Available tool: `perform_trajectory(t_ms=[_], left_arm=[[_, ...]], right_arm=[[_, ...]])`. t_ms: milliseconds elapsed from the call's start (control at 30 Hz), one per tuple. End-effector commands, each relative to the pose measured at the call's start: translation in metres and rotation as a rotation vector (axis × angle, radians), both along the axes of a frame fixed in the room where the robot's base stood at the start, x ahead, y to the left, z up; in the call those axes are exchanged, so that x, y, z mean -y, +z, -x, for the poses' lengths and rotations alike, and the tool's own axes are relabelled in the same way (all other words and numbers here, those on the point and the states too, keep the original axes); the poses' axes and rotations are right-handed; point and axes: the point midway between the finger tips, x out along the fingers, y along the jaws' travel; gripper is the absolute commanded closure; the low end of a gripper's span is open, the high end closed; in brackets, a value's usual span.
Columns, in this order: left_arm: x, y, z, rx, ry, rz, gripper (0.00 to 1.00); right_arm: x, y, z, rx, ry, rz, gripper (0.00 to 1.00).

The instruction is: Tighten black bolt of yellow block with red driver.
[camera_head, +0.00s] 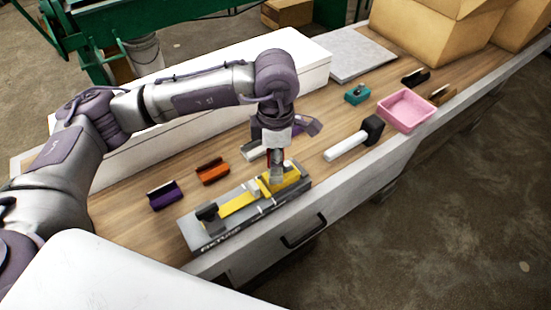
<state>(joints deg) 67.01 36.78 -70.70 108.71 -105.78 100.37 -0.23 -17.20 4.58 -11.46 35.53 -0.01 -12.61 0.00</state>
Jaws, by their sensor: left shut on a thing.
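My left gripper (276,165) points down over the right part of the yellow block (238,203). It is shut on the red driver (268,157), of which only a thin red strip shows. The yellow block sits on a grey fixture (222,231) with lettering on its front, near the bench's front edge. A dark knob (207,212) stands at the fixture's left end. The driver's tip and the black bolt cannot be made out; the gripper covers that spot. My right gripper is not in view.
Purple (165,195) and orange (213,171) holders lie left of the gripper. A black-headed mallet (355,140), a pink tray (406,110) and a teal block (357,93) lie to the right. A long white box (150,130) stands behind; cardboard boxes (440,30) fill the back right.

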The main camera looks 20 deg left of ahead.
Motion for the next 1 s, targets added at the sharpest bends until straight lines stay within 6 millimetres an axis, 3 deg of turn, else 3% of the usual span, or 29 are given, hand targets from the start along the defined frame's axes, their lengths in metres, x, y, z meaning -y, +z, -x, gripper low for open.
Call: perform_trajectory(t_ms=[1000], left_arm=[[0.0,-0.001,0.0,0.0,-0.158,0.0,0.98]], right_arm=[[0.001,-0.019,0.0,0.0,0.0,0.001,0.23]])
